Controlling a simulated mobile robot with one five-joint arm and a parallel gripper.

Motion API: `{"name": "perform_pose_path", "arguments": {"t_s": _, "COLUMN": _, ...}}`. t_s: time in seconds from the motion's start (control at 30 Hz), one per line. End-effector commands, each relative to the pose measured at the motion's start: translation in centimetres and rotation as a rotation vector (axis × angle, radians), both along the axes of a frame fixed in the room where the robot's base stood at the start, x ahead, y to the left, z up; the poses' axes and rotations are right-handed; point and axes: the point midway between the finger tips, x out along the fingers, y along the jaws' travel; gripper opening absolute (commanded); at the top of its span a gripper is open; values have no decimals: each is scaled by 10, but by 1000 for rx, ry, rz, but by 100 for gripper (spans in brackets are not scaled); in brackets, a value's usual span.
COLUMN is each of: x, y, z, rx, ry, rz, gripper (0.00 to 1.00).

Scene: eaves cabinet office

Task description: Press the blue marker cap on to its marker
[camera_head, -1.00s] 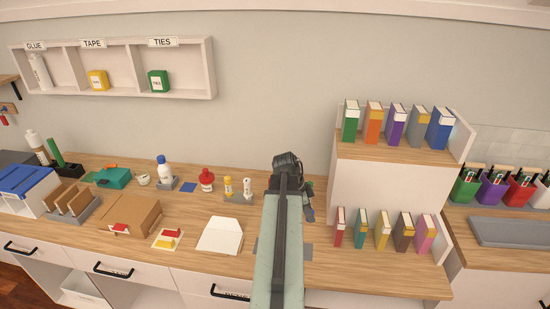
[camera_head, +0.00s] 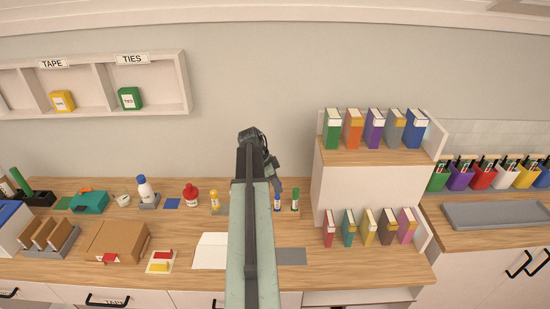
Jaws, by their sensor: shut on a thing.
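My gripper (camera_head: 277,182) points down over the desk behind my arm, shut on the blue marker cap (camera_head: 278,191), which is small and partly covered by the fingers. The blue marker (camera_head: 277,204), with a pale body, stands upright directly below it. I cannot tell whether cap and marker touch or how far the cap sits on. A green-capped marker (camera_head: 295,199) stands upright just to the right. A yellow-capped one (camera_head: 214,200) stands to the left of my arm. My arm hides the desk between them.
The book riser (camera_head: 330,175) stands close on the right, with books above and below. A red bottle (camera_head: 191,195), a blue-capped white bottle (camera_head: 146,190) and a cardboard box (camera_head: 118,241) are on the left. A grey mat (camera_head: 291,256) lies clear in front.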

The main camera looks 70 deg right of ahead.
Motion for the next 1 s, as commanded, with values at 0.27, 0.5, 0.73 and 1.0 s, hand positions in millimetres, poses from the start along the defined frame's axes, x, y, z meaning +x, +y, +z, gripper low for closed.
{"name": "perform_pose_path", "arguments": {"t_s": 0.27, "x": 15, "y": -32, "z": 41, "rx": 0, "ry": 0, "rz": -1, "gripper": 0}}
{"name": "perform_pose_path", "arguments": {"t_s": 0.5, "x": 15, "y": -30, "z": 38, "rx": 0, "ry": 0, "rz": 1, "gripper": 0}}
{"name": "perform_pose_path", "arguments": {"t_s": 0.73, "x": 14, "y": -30, "z": 28, "rx": 1, "ry": 1, "rz": 5, "gripper": 0}}
{"name": "perform_pose_path", "arguments": {"t_s": 1.0, "x": 14, "y": -30, "z": -1, "rx": 1, "ry": 0, "rz": 4, "gripper": 0}}
